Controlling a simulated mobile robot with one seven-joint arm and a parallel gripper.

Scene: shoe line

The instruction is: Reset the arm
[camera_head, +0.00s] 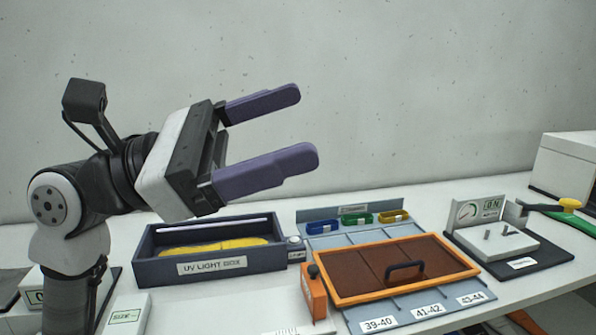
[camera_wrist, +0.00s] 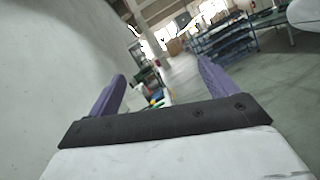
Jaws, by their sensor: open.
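My gripper (camera_head: 300,127) is raised above the left part of the bench, in front of the grey wall. Its two purple fingers are spread wide apart with nothing between them, and they point right and slightly up. In the wrist view, my gripper (camera_wrist: 160,85) also shows both fingers apart and empty, facing out past the bench toward the room. The arm is bent at the left of the head view, and the gripper touches nothing.
Below stand a dark UV light box (camera_head: 212,266) with yellow contents and an orange-framed brown lid (camera_head: 340,290) with a black handle, over labelled size compartments. Colored trays (camera_head: 355,219) lie behind. A gauge device (camera_head: 510,240) stands right. Shelves (camera_wrist: 225,38) show in the wrist view.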

